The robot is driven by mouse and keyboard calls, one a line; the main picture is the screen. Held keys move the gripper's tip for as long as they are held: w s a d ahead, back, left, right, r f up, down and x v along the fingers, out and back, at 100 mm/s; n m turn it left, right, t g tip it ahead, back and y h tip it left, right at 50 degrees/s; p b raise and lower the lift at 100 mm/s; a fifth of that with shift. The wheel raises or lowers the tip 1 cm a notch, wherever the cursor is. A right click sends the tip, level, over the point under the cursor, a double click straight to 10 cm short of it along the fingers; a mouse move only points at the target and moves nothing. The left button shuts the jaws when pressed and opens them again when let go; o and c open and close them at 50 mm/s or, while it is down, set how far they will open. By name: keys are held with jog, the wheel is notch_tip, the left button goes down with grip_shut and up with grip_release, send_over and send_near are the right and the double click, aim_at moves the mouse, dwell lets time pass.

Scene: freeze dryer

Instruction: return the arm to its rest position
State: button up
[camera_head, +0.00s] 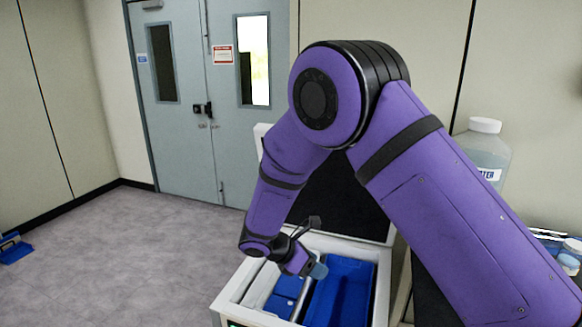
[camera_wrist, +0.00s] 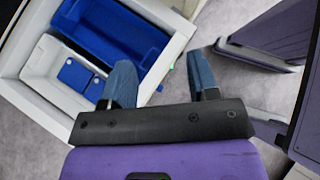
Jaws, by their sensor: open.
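My purple arm reaches across the camera_head view from the lower right, bends at a high elbow and hangs down over an open white freeze dryer box (camera_head: 240,290). My gripper (camera_head: 312,268) is at the arm's end, above the box in that view. In the wrist view my gripper (camera_wrist: 162,78) shows two blue fingers spread apart with nothing between them. The box's white rim (camera_wrist: 170,50) lies beyond the fingers. Inside are a large blue bin (camera_wrist: 112,38) and a smaller blue piece (camera_wrist: 75,73). The gripper's tips are partly hidden in the camera_head view.
The box's dark raised lid (camera_head: 340,195) stands behind my gripper. A clear bottle with a white cap (camera_head: 485,125) stands right, behind my arm. Small containers (camera_head: 570,255) sit on the right counter. Grey double doors (camera_head: 205,110) are at the back. The left floor is mostly clear.

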jog(key=s+d+r+m+g+y, duration=0.1)
jog(key=s+d+r+m+y, duration=0.25)
jog(key=d+r+m, duration=0.6)
jog(key=s+d+r+m+g+y, duration=0.15)
jog(key=s+d+r, duration=0.45)
jog(key=r, duration=0.8)
jog(key=s+d+r+m+t+y, duration=0.1)
jog(key=s+d+r+m, duration=0.1)
jog(key=s, duration=0.4)
jog(key=s+d+r+m+t+y, duration=0.2)
jog(key=s+d+r+m, duration=0.1)
jog(key=s+m, duration=0.3)
jog(key=s+d+r+m+t+y, duration=0.1)
jog(key=s+d+r+m+t, duration=0.1)
jog(key=s, duration=0.5)
jog(key=shift+s+d+r+m+y, duration=0.15)
jog(key=shift+d+r+m+y, duration=0.35)
jog(key=shift+d+m, duration=0.55)
